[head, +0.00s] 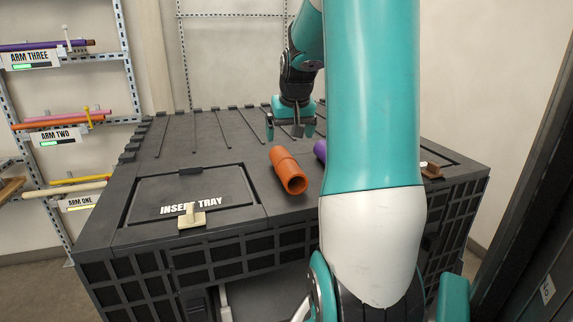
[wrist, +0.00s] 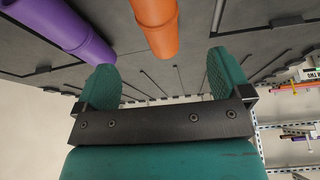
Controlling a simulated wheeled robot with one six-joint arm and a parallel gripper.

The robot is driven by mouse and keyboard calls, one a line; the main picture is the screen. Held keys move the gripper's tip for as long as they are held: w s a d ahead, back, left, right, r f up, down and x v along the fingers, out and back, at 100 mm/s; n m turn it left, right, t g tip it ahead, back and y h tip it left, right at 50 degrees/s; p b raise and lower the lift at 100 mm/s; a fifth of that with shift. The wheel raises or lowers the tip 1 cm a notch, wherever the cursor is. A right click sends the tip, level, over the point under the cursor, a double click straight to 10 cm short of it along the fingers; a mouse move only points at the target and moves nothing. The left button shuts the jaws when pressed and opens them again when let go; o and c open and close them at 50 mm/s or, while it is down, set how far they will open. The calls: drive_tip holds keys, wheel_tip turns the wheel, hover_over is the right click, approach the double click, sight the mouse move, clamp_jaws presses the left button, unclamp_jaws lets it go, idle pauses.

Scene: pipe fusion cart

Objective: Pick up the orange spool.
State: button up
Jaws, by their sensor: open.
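The orange spool (head: 288,171) is a short hollow tube lying on the dark cart top (head: 215,145), with its open end facing the head camera. It also shows at the top of the wrist view (wrist: 157,25), partly cut off by the frame edge. My gripper (head: 291,128) is behind the spool in the head view, with its teal fingers apart. In the wrist view my gripper (wrist: 158,82) is open and empty, and the orange spool lies beyond the gap between the fingertips. No contact with the spool shows.
A purple tube (wrist: 72,32) lies beside the orange spool; in the head view my arm hides most of it (head: 320,150). The insert tray lid (head: 165,188) is at the front left. Racks with coloured pipes (head: 62,121) stand at the left. The cart top's back left is clear.

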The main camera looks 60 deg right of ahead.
sight(287, 160)
drive_tip(key=p+x, duration=0.1)
drive_tip(key=x, duration=0.6)
drive_tip(key=shift+f+p, duration=0.15)
drive_tip(key=shift+p, duration=0.15)
drive_tip(key=shift+s+p+x, duration=0.15)
drive_tip(key=shift+p+x, duration=0.5)
drive_tip(key=shift+x, duration=0.7)
drive_tip(key=shift+s+p+x, duration=0.15)
drive_tip(key=shift+p+x, duration=0.45)
drive_tip(key=shift+x, duration=0.8)
drive_tip(key=c, duration=1.1)
drive_tip(key=shift+r+b, duration=3)
drive_tip(key=shift+r, duration=6.05)
